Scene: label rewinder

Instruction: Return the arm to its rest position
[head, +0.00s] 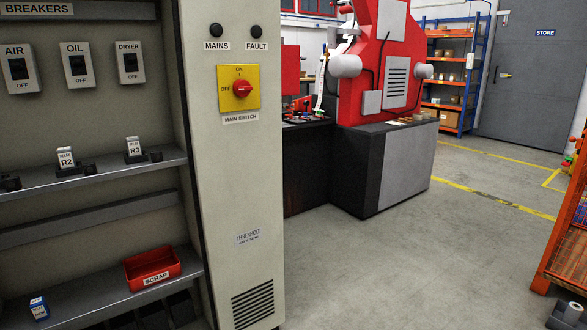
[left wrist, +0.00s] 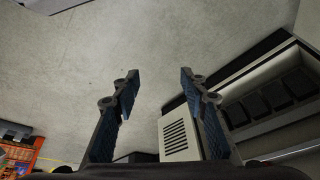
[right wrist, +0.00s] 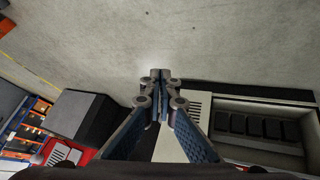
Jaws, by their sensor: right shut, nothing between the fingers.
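Neither of my arms shows in the head view. In the left wrist view my left gripper (left wrist: 158,92) is open, with its two fingers wide apart and only bare floor between the tips. In the right wrist view my right gripper (right wrist: 160,76) is shut, its fingertips together with nothing between them. Both grippers hang over floor, with the electrical cabinet (head: 245,190) beyond them; the cabinet also shows in the left wrist view (left wrist: 176,135). Whether either gripper touches anything cannot be seen, but no contact shows.
The cabinet has a main switch (head: 241,88), relays R2 (head: 66,157) and R3 (head: 133,147) on a shelf, a red scrap bin (head: 152,268) and a small blue box (head: 39,307). A red machine (head: 385,60) stands behind. An orange rack (head: 565,245) is at right. The floor (head: 400,260) between is clear.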

